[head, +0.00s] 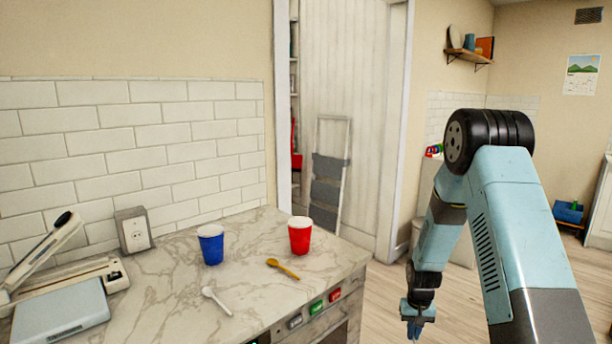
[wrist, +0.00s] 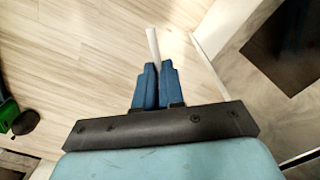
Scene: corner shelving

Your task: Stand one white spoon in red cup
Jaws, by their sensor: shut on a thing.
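The red cup (head: 300,235) stands upright on the marble counter near its right back corner. A white spoon (head: 215,300) lies on the counter near the front. My gripper (head: 414,332) is low at the right, out past the counter's right side, above the floor. In the wrist view my gripper (wrist: 158,68) is shut on a slim white piece (wrist: 152,42), which looks like another white spoon. It sticks out beyond the fingertips; the rest of it is hidden by the fingers.
A blue cup (head: 210,244) stands left of the red cup. A mustard-coloured spoon (head: 283,269) lies in front of the red cup. Floor around my gripper is clear.

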